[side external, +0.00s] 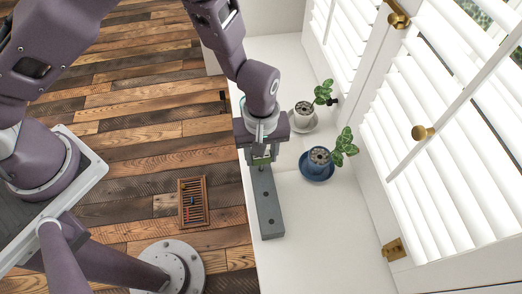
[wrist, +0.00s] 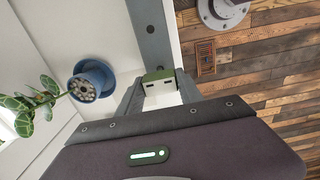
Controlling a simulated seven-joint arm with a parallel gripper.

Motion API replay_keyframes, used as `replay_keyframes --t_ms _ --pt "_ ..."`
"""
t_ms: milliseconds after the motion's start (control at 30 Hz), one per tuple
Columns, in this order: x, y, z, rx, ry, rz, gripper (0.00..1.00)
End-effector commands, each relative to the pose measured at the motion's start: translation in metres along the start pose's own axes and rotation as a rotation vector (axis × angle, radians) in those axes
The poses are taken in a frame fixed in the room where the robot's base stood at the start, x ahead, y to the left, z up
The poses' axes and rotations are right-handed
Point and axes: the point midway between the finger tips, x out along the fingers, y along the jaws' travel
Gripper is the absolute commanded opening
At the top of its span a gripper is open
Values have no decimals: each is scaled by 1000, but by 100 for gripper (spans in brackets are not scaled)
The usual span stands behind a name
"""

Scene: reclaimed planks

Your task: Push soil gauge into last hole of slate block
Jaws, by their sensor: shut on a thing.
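The slate block (side external: 267,207) is a long dark grey bar lying on the white sill. Dark round holes show along its top in both views, and it also shows in the wrist view (wrist: 153,48). My gripper (side external: 261,158) is over the block's far end, shut on the soil gauge (side external: 262,161). The gauge has a green and pale head, seen between the fingers in the wrist view (wrist: 159,76). A thin probe seems to run down from it towards the block. The tip and the hole under it are hidden, so I cannot tell whether it is in.
A blue pot (side external: 317,170) with a leafy plant stands on the sill right of the block. A white pot (side external: 303,118) stands farther back, near my wrist. White shutters (side external: 420,130) line the right. A wooden crate (side external: 193,203) sits left, on the plank floor. The sill's front is clear.

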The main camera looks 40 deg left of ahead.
Motion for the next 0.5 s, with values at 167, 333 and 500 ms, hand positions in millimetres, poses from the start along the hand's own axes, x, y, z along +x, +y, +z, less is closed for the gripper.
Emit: replay_keyframes --t_ms 167,333,500 --pt "5 0 0 -1 0 -1 0" --pt "9 0 -1 -1 0 0 0" --pt "11 0 0 -1 0 0 0"
